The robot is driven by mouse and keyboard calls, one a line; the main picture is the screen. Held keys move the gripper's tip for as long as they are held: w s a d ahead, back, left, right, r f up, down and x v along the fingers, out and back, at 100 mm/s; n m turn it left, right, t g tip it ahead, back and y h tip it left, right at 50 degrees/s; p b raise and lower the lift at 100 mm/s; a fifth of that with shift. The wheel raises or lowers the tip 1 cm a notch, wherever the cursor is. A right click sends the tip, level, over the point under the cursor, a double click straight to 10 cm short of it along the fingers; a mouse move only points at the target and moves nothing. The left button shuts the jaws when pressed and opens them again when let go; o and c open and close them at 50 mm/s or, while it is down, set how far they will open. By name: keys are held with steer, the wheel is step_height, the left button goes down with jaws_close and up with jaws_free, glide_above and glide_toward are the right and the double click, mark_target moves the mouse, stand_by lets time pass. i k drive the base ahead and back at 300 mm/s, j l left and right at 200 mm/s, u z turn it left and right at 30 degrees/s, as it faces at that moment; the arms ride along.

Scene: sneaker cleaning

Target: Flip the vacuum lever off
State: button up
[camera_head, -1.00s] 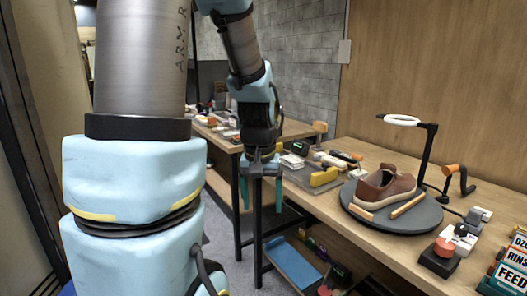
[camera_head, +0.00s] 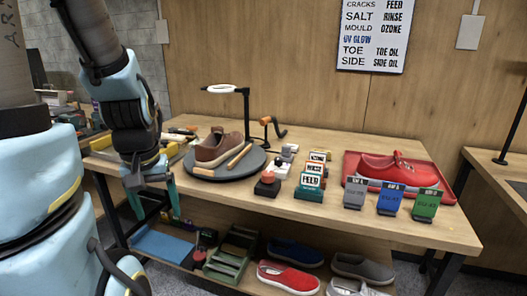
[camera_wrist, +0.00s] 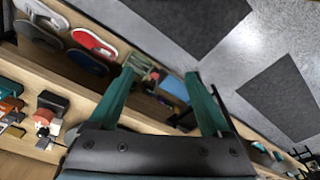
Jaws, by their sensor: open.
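My gripper (camera_head: 152,195) hangs in front of the table's left front edge, fingers pointing down, open and empty. Its two teal fingers stand apart in the wrist view (camera_wrist: 159,76), over the lower shelf and floor. No lever is clearly labelled as the vacuum's. A dark box with a red knob (camera_head: 267,177) and small white-topped devices (camera_head: 284,157) stand right of the turntable, away from my gripper. They are too small to read any lever position.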

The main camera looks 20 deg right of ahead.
mark_target(190, 127)
steer(key=z, duration=0.3)
steer(key=i+l+u, duration=0.4)
steer(key=l, duration=0.25)
steer(key=u, duration=1.8)
